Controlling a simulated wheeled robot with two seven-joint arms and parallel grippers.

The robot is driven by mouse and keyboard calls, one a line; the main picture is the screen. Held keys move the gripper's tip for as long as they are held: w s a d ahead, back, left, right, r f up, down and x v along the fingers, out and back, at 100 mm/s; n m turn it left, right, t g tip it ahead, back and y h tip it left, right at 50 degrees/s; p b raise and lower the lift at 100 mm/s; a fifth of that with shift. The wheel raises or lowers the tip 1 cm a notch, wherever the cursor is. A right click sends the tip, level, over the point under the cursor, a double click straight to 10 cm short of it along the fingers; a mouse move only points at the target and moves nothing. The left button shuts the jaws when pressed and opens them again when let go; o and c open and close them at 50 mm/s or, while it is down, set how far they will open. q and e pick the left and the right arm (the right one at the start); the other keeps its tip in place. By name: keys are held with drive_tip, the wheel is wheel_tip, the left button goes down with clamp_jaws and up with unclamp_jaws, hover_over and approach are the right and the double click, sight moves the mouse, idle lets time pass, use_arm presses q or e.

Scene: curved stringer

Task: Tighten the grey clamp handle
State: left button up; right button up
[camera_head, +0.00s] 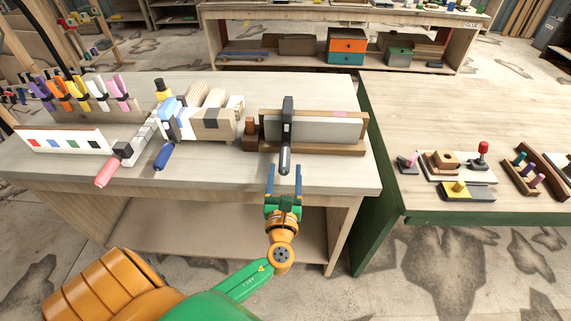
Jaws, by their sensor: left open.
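The grey clamp handle (285,158) points toward me from the lower end of a dark clamp (287,113). The clamp stands upright across a grey board (325,130) with wooden strips, near the front of the workbench. My left gripper (284,172) is open and empty. In the picture its two blue fingers lie just below the handle, one to each side of its lower end. I cannot tell whether they touch it. My right gripper is not in view.
Left of the board are a pink-handled clamp (107,171), a blue-handled clamp (163,156) and pale wooden blocks (212,123). Several coloured clamps stand on a rack (110,109) further left. A green-sided table (430,110) adjoins on the right.

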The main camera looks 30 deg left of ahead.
use_arm(q)
drive_tip(key=p+v, duration=0.1)
drive_tip(key=v, duration=0.9)
drive_tip(key=shift+s, duration=0.15)
drive_tip(key=s+f+n+g+h, duration=0.3)
drive_tip(key=f+g, duration=0.1)
drive_tip(key=f, duration=0.7)
drive_tip(key=s+f+n+g+h, duration=0.2)
drive_tip(key=s+f+n+g, duration=0.2)
drive_tip(key=f, duration=0.8)
drive_tip(key=s+d+f+n+g+h, duration=0.1)
drive_tip(key=s+f+n+g+h, duration=0.1)
drive_tip(key=s+f+n, duration=0.4)
drive_tip(key=s+d+f+n+g+h, duration=0.1)
drive_tip(key=s+f+n+g, duration=0.3)
drive_tip(key=s+n, duration=0.9)
wheel_tip(320, 180, down, 3)
drive_tip(key=shift+d+f+n+g+h, duration=0.1)
drive_tip(key=shift+d+n+g+h, duration=0.15)
drive_tip(key=shift+n+h, duration=0.55)
drive_tip(key=shift+s, duration=0.1)
